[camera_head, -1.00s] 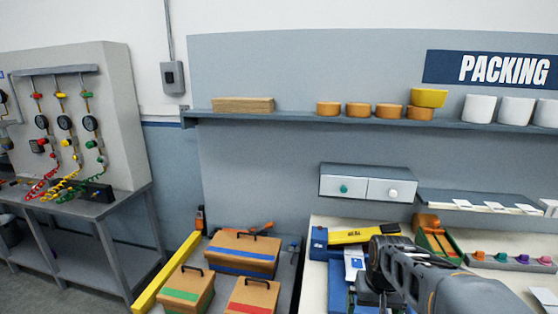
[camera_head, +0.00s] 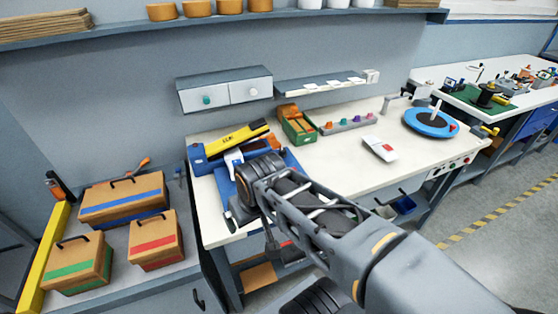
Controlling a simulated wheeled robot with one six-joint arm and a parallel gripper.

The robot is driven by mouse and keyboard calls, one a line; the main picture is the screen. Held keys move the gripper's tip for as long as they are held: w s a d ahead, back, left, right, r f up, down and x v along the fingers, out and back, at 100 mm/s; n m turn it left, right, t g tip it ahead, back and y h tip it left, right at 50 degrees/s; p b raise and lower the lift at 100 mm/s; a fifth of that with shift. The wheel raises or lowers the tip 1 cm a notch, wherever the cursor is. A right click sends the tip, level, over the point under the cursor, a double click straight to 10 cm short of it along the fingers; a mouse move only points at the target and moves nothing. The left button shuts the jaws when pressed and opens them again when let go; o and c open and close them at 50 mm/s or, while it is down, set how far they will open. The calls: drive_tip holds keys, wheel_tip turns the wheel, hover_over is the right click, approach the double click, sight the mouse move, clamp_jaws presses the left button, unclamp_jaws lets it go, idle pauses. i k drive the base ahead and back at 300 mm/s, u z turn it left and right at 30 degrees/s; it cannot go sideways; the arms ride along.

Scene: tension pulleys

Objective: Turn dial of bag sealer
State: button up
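The bag sealer (camera_head: 203,155) is a blue device at the left end of the white workbench (camera_head: 345,150), with a long yellow bar (camera_head: 240,136) bearing dark lettering. A blue base or tray (camera_head: 285,157) lies in front of it, partly behind my arm. I cannot make out the dial at this size. My arm reaches in from the lower right and ends over the bench's front left, close to the sealer. My gripper (camera_head: 238,212) is dark and mostly hidden by my own arm, so its fingers are not clear.
A green and orange box (camera_head: 296,124) and a grey rack of coloured knobs (camera_head: 347,125) stand right of the sealer. A blue turntable (camera_head: 430,122) is farther right. Lidded boxes (camera_head: 122,198) sit lower left.

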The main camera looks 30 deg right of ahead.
sight(281, 152)
drive_tip(key=u, duration=0.05)
drive_tip(key=k, duration=0.2)
drive_tip(key=z, duration=0.95)
drive_tip(key=i, duration=0.6)
drive_tip(key=u, duration=0.15)
